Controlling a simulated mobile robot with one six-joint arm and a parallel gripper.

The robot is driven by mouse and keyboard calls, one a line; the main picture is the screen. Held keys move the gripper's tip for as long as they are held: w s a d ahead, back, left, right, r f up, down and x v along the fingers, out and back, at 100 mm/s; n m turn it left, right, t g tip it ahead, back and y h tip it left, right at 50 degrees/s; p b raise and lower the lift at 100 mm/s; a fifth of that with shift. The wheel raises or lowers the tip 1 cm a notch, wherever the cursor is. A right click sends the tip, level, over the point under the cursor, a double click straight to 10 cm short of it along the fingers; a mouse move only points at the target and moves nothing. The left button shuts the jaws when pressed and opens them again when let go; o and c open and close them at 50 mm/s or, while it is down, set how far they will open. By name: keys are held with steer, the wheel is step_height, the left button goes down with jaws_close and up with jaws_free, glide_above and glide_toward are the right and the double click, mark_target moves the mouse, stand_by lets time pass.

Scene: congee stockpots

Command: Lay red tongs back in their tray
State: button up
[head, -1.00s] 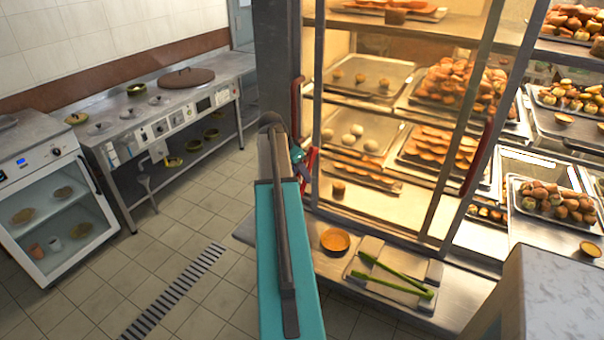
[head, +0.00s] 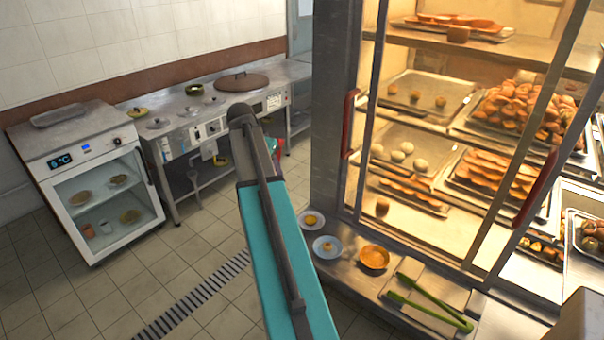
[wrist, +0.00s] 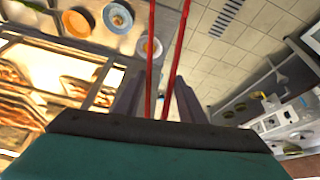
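The red tongs show in the wrist view (wrist: 151,55) as two thin red arms that run up between the fingers of my gripper (wrist: 159,85). The fingers stand apart by the width of the tongs and hold them from both sides. In the head view my arm hides most of the gripper, and only a bit of red shows beside it. A shallow empty grey tray (head: 58,116) lies on the small glass-door cabinet at the left. Another tray (head: 408,313) with green tongs (head: 430,303) is on the counter at the lower right. My gripper is apart from both.
The lit display case (head: 335,110) with red handles stands right of my arm. On its front ledge are an orange bowl (head: 374,257) and two small plates (head: 327,247). A steel stove counter (head: 195,120) runs along the back wall. The tiled floor (head: 190,250) is clear.

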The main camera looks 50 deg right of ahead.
steer(key=w+a+r+n+t+y, duration=0.1)
steer(key=w+a+r+n, duration=0.3)
steer(key=a, duration=1.2)
steer(key=w+a+r+n+t+y, duration=0.1)
steer(key=w+a+r+n, duration=0.3)
steer(key=a, duration=1.2)
steer(key=w+a+r+n+t, duration=0.2)
steer(key=w+a+r+n, duration=0.2)
steer(key=a, duration=1.1)
step_height(320, 180, up, 3)
steer(key=shift+w+a+r+n+t+y, duration=0.2)
steer(key=shift+w+a+n+t+y, duration=0.15)
steer(key=shift+w, duration=0.25)
